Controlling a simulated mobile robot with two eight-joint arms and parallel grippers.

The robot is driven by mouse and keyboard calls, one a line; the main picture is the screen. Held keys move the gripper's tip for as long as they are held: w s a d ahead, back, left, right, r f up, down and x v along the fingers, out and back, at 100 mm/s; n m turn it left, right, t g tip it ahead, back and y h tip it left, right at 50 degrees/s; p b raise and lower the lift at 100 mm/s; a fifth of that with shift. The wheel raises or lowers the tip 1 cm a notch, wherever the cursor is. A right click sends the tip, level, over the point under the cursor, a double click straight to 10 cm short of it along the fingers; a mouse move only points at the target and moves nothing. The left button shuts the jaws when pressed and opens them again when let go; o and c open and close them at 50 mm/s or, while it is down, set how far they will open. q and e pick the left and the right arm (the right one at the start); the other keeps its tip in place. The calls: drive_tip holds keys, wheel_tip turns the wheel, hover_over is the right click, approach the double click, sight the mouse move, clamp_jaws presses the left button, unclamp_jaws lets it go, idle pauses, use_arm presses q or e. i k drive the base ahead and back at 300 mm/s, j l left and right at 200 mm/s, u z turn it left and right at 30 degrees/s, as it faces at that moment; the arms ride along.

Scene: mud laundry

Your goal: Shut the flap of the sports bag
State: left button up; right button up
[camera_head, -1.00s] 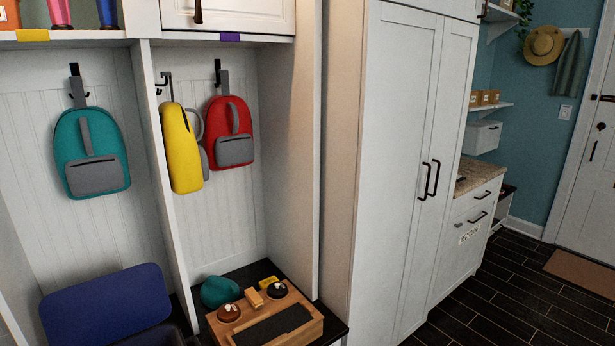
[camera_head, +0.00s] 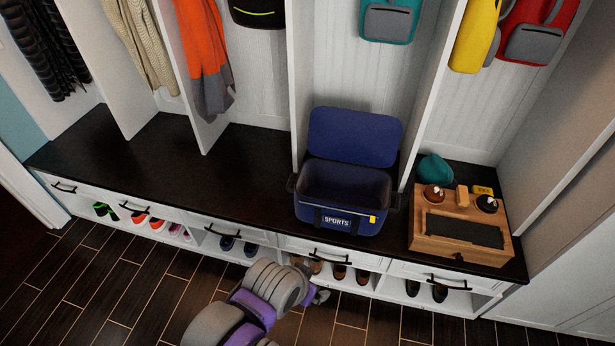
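The blue sports bag (camera_head: 340,205) stands on the dark bench top, right of centre, with a "SPORTS" label and a yellow tag on its front. Its flap (camera_head: 353,137) is open, standing up at the back and leaning towards the cubby wall. The inside of the bag is visible and looks empty. My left arm, grey and purple, comes in from the lower left. Its far end (camera_head: 316,296) is below and in front of the bag, apart from it; the fingers are not clear enough to judge. My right gripper is out of view.
A wooden shoe-care box (camera_head: 460,247) and a teal cap (camera_head: 436,168) sit right of the bag. A cubby divider (camera_head: 434,95) rises behind, between them. Coats hang at left, backpacks above. Shoes fill cubbies below the bench. The bench top (camera_head: 215,170) left of the bag is clear.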

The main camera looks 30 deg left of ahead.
sight(342, 135)
drive_tip(key=u, duration=0.75)
